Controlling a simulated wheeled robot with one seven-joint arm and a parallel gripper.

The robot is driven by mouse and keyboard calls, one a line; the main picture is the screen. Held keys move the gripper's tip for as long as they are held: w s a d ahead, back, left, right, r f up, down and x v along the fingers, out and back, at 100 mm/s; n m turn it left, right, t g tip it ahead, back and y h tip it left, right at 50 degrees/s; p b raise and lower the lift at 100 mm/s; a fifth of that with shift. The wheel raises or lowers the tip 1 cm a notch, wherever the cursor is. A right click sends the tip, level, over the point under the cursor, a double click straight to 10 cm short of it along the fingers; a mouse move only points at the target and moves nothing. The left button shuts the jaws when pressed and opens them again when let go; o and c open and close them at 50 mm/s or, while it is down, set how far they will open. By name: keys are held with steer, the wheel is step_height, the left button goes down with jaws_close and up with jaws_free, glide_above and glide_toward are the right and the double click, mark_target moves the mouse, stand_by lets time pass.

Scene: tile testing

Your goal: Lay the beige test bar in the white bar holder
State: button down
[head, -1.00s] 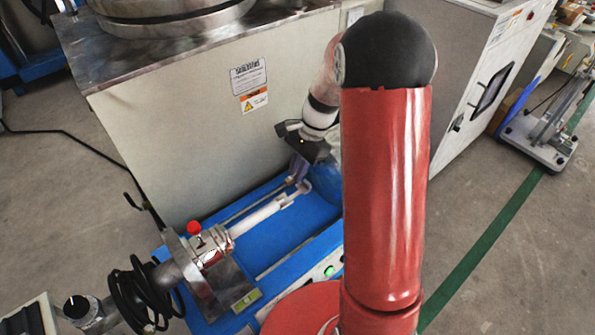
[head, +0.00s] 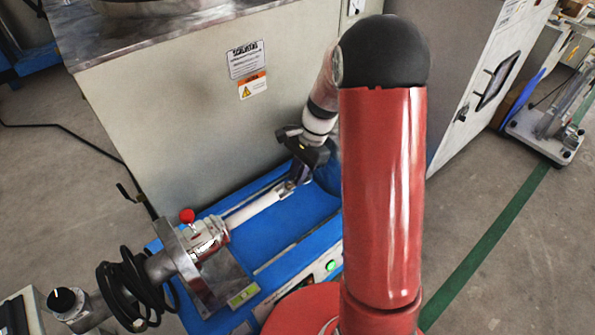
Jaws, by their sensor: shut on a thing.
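My gripper (head: 297,172) points down at the far end of a pale rod on the blue-based machine. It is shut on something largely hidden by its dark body. I take this to be the beige test bar, though its colour and outline cannot be made out. The pale rod (head: 257,207), which looks like the white bar holder, runs from the metal clamp towards my gripper. Its far end is partly covered by the fingers. I cannot tell whether the held thing touches the holder.
The blue base (head: 293,226) has a clear bed right of the rod. A metal clamp with a red knob (head: 187,215) and a black coiled cable (head: 135,290) stand at its left. A large grey cabinet (head: 200,130) rises close behind.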

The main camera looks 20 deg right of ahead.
steer(key=c, duration=1.3)
jaws_free()
steer(key=shift+c, duration=0.2)
